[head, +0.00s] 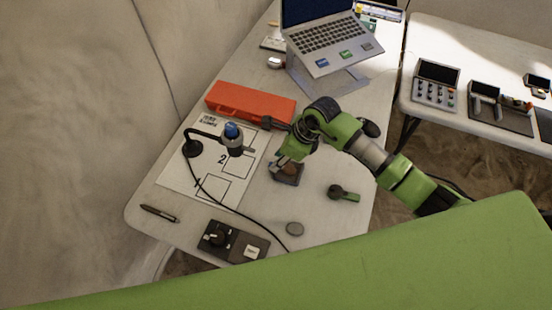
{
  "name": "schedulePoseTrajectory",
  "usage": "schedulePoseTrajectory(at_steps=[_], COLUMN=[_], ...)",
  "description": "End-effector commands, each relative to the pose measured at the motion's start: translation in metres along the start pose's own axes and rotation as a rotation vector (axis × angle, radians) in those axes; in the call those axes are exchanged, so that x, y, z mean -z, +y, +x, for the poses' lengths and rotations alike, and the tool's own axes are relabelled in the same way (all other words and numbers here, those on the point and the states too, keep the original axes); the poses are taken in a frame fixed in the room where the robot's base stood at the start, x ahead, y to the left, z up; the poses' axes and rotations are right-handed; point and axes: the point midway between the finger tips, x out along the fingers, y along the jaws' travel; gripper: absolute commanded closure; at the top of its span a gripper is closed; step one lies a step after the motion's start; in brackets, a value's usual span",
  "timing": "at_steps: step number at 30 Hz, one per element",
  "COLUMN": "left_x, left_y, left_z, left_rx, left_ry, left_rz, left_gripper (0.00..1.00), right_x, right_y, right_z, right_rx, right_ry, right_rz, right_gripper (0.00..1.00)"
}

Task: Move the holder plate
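A small dark square plate (291,181), which looks like the holder plate, lies on the white table with a brown lump (291,168) on it. It is just right of the paper mat (178,172) with outlined boxes numbered 1 and 2. My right gripper (281,160), on the green arm coming in from the right, is at the plate's far edge and covers part of it. I cannot tell whether its fingers touch the plate or how far apart they are. My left gripper is not in view.
A lamp-like stand (193,147) with a blue-topped head and cable stands on the mat. A red case (250,102) lies behind. A control box (233,241), pen (160,213), round disc (294,229) and green-handled tool (343,193) lie nearer. A laptop (330,38) stands at the back.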

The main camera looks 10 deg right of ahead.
Motion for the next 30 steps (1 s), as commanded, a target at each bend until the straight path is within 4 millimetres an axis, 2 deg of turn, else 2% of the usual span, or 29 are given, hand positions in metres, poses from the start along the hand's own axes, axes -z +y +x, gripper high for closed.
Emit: schedulePoseTrajectory(at_steps=[6, 15, 16, 19, 26, 30], left_x=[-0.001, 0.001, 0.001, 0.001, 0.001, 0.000], left_y=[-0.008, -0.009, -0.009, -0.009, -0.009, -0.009], left_z=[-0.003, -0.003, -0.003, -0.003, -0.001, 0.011], left_rx=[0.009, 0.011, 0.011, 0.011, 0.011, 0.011], left_ry=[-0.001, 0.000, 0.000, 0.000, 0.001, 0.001], left_rz=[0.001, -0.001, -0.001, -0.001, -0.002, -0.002], left_gripper=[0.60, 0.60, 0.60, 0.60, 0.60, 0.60], right_x=[0.000, 0.000, 0.000, 0.000, 0.001, 0.005], right_y=[0.000, 0.000, 0.000, 0.000, -0.001, -0.002], right_z=[0.020, 0.023, 0.023, 0.023, 0.023, 0.020], right_rx=[0.000, 0.001, 0.001, 0.001, 0.001, 0.003], right_ry=[-0.001, 0.000, 0.000, 0.000, -0.008, -0.081], right_rz=[0.001, 0.000, 0.000, 0.000, 0.000, 0.000], right_gripper=[0.71, 0.71, 0.73, 0.99, 1.00, 1.00])
